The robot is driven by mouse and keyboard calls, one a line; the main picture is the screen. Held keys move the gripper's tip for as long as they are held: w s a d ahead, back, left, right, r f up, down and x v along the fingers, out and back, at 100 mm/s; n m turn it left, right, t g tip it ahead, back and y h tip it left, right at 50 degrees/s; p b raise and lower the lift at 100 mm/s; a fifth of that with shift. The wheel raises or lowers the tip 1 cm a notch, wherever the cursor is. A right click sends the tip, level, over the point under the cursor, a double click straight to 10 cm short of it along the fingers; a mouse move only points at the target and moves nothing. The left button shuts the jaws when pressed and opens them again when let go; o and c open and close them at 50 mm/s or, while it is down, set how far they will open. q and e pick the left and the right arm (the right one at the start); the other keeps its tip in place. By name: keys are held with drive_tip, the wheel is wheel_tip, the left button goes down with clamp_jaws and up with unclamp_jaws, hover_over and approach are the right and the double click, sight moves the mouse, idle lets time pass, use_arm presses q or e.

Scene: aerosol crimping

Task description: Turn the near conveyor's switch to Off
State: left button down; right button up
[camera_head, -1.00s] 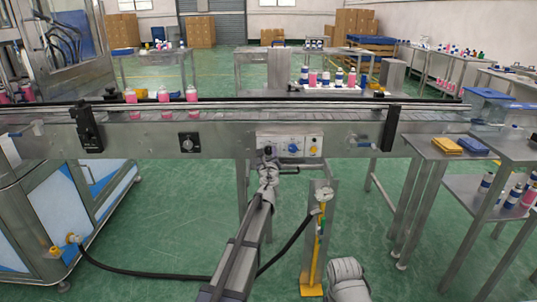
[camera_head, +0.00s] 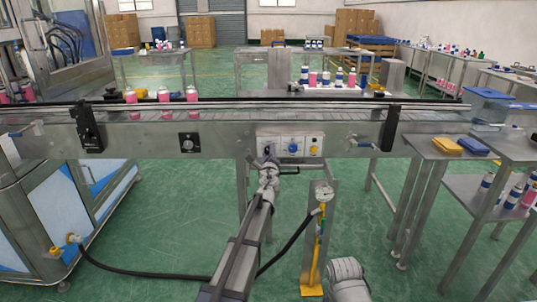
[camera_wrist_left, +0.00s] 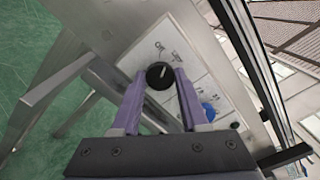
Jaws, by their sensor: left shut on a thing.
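My left gripper (camera_head: 268,160) is at the panel's left end and hides the switch there in the head view. In the left wrist view, the switch is a round black knob (camera_wrist_left: 160,75) with a pale mark, tilted in the picture. The purple fingers of my left gripper (camera_wrist_left: 160,82) are shut on it from both sides. My right gripper is out of view.
A separate black dial (camera_head: 189,142) sits further left on the conveyor rail. A gauge stand (camera_head: 320,240) with a yellow base and a black hose stands right of my left arm. Pink bottles (camera_head: 164,95) stand on the belt. Green floor is open below.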

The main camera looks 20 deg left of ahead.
use_arm(q)
drive_tip(key=shift+n, duration=2.1)
drive_tip(key=shift+c, duration=2.1)
unclamp_jaws()
drive_tip(key=v, duration=0.7)
drive_tip(key=shift+s, duration=0.4)
drive_tip(key=shift+d, duration=0.15)
